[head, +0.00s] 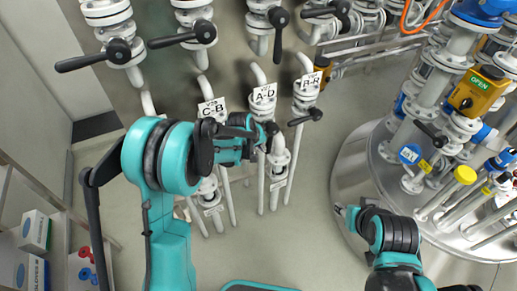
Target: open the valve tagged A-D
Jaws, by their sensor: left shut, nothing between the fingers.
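The white tag A-D (264,95) hangs on a white vertical pipe in the middle of a row of tagged pipes. My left gripper (268,136) is shut and empty in front of this pipe, just below the tag. It hides much of the valve there, and I cannot tell whether it touches the valve's lever or how the lever stands. The white valve body (279,158) shows just below and right of the gripper. My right gripper (341,209) is low and to the right, away from the valve; its fingers are too small to judge.
Tag C-B (211,108) is left of A-D, tag B-R (310,80) right of it, with a black lever (307,117). More black-handled valves stand above. A round metal skid (345,180) with pipes fills the right. Boxes (34,232) sit lower left. Floor between is clear.

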